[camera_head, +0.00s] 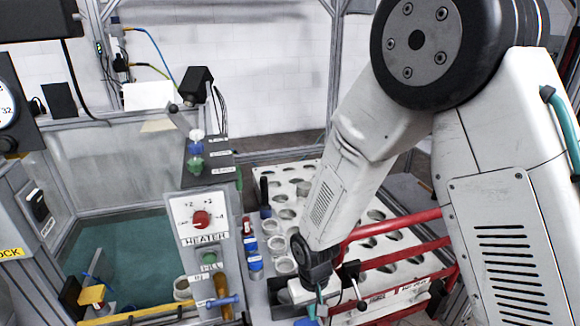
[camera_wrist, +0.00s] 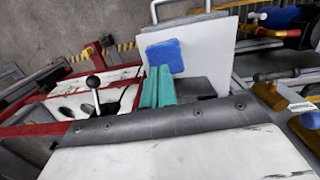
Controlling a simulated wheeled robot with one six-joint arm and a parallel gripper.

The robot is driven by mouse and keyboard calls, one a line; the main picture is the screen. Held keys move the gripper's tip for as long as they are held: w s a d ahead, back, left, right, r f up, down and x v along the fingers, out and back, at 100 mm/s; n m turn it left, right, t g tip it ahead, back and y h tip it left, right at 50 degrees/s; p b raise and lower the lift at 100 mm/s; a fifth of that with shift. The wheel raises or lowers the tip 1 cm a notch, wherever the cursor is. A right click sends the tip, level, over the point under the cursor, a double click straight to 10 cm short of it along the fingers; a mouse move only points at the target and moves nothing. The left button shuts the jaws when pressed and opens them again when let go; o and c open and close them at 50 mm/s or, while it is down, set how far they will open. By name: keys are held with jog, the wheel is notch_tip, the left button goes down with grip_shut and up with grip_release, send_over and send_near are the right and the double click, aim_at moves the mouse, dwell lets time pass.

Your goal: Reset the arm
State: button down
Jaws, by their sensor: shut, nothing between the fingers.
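My arm reaches down from the upper right in the head view, bent at the elbow. Its wrist end is low, near the bottom middle, above the front edge of the white hole rack (camera_head: 395,272). My gripper (camera_head: 316,312) is only partly seen there, as teal at the bottom edge. In the wrist view my gripper (camera_wrist: 157,87) shows as teal fingers close together, with nothing seen held between them. A blue square piece (camera_wrist: 165,57) shows at their far end; I cannot tell whether it is part of the fingers.
A red rail (camera_head: 400,222) runs across the rack, close to my forearm. A heater panel (camera_head: 202,220) with a red knob stands left of the wrist. A black-knobbed lever (camera_wrist: 93,82) is left of the fingers. A green-floored bay (camera_head: 130,262) lies at the left.

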jog(key=s+d+r+m, duration=0.1)
jog(key=s+d+r, duration=0.5)
jog(key=r, duration=0.4)
jog(key=s+d+r+m+t, duration=0.1)
jog(key=s+d+r, duration=0.5)
jog(key=r, duration=0.5)
jog(key=s+d+r+m+t, duration=0.1)
jog(key=s+d+r, duration=0.5)
jog(key=r, duration=0.5)
jog(key=shift+d+r+m, duration=0.15)
jog(key=shift+d+m, duration=0.15)
jog(key=shift+d, duration=0.7)
